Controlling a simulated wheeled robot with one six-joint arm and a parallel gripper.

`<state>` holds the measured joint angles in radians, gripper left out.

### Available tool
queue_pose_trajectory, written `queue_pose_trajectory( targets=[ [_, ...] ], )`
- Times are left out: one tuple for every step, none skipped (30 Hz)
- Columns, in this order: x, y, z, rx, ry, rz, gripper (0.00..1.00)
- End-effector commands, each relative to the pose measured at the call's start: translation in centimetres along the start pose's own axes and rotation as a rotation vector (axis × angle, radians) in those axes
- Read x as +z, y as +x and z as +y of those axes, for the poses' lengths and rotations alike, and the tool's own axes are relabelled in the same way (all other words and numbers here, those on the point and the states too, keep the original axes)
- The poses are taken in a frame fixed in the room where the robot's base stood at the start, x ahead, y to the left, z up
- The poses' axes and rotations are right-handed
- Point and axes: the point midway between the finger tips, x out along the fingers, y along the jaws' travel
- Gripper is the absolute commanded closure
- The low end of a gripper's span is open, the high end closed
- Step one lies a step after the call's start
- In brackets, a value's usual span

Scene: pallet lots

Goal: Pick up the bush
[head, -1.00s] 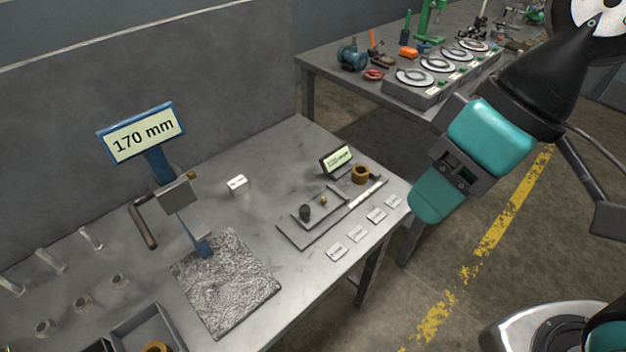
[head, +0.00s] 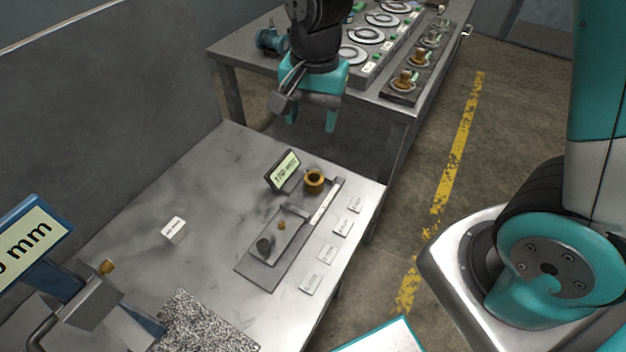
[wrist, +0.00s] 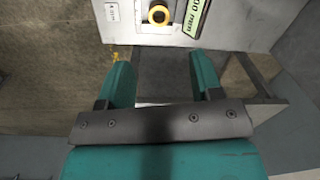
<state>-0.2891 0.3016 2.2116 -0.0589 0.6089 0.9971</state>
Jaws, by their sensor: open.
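The bush is a short brass-coloured ring (head: 314,180) with a dark bore. It sits upright at the far right corner of the near bench, beside a small tilted display (head: 283,171). In the wrist view the bush (wrist: 158,14) is at the top edge, beyond the fingers. My gripper (head: 311,117) is open and empty. It hangs above and beyond the bench's far edge, apart from the bush. Its two teal fingers (wrist: 163,72) also show in the wrist view, with nothing between them.
A gauge plate (head: 250,268) with small parts lies in front of the bush. White labels (head: 328,253) line the bench's right edge. A blue-framed sign (head: 34,238) stands at the left. A second bench (head: 235,78) with several round dials (head: 383,19) is behind my gripper.

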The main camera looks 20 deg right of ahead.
Motion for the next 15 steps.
queue_pose_trajectory(
  targets=[
    [-0.8, 1.1, -0.3, 0.020, 0.069, 0.011, 0.41],
    [-1.2, 1.5, -0.3, 0.028, 0.104, 0.017, 0.41],
    [-1.6, 2.0, -0.4, 0.035, 0.140, 0.025, 0.41],
    [-1.7, 2.4, -0.5, 0.039, 0.158, 0.028, 0.41],
    [-1.9, 2.8, -0.5, 0.042, 0.171, 0.030, 0.41],
    [-2.0, 3.4, -0.4, 0.045, 0.180, 0.032, 0.41],
    [-2.0, 3.9, -0.4, 0.046, 0.183, 0.032, 0.41],
    [-2.0, 4.5, -0.3, 0.047, 0.183, 0.032, 0.41],
    [-2.0, 5.3, -0.3, 0.047, 0.183, 0.031, 0.41],
    [-2.0, 6.0, -0.2, 0.048, 0.182, 0.030, 0.41],
    [-2.0, 6.7, -0.2, 0.048, 0.182, 0.030, 0.41],
    [-2.0, 7.7, -0.1, 0.047, 0.181, 0.030, 0.41],
    [-2.0, 8.4, -0.1, 0.048, 0.181, 0.030, 0.41],
    [-2.1, 9.1, 0.0, 0.048, 0.181, 0.030, 0.41],
    [-2.1, 9.9, 0.0, 0.047, 0.181, 0.030, 0.41]
  ],
)
